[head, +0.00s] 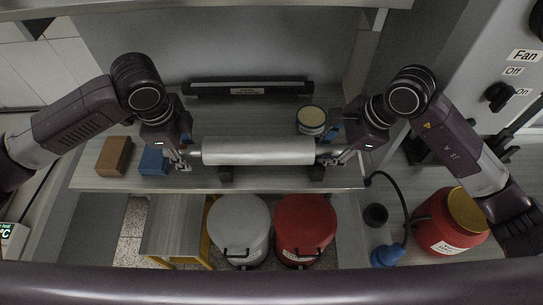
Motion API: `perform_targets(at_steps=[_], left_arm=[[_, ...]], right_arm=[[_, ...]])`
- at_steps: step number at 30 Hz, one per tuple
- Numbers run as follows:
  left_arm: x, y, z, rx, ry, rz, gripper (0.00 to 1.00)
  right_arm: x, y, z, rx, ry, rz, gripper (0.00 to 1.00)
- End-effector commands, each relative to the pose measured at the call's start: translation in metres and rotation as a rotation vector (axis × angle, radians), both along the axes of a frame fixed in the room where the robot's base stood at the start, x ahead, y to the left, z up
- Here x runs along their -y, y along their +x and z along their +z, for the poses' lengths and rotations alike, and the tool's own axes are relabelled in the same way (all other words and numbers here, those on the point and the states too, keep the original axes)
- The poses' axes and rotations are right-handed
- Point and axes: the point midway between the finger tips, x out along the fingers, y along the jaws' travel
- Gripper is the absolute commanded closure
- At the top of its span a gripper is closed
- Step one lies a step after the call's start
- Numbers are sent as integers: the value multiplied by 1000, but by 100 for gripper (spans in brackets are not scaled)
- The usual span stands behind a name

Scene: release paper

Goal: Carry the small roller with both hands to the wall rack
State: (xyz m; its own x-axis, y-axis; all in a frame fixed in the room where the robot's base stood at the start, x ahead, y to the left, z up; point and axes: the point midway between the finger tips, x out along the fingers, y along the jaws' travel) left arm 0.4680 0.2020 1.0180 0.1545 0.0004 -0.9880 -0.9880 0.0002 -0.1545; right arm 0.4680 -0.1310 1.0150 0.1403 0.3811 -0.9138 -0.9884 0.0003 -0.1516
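The roller (259,151) is a silver cylinder with thinner ends. It lies level across the front of the shelf, over two small dark supports (227,174). My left gripper (184,159) is at the roller's left end, and my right gripper (337,157) is at its right end. The fingers overlap the thin ends in the picture. They are too small to tell whether they are closed on them. No wall rack can be clearly identified in this view.
On the shelf (90,178) stand a brown box (114,155), a blue box (154,162), a round tin (311,120) and a long black bar (248,89) behind. Below are a grey drum (238,222) and a red drum (305,222). A red canister (450,225) stands at right.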

Motion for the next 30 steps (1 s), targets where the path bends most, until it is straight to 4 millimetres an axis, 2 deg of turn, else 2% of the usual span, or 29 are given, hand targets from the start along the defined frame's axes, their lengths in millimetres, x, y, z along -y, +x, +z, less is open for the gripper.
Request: perform_targets(at_steps=[15,23,30], left_arm=[[0,-10,68,2,1,0,62],[0,-12,77,0,1,0,62],[0,-12,77,0,1,0,62]], right_arm=[[-1,1,2,4,4,1,62],[3,0,11,7,3,1,62],[18,-4,45,8,1,-1,62]])
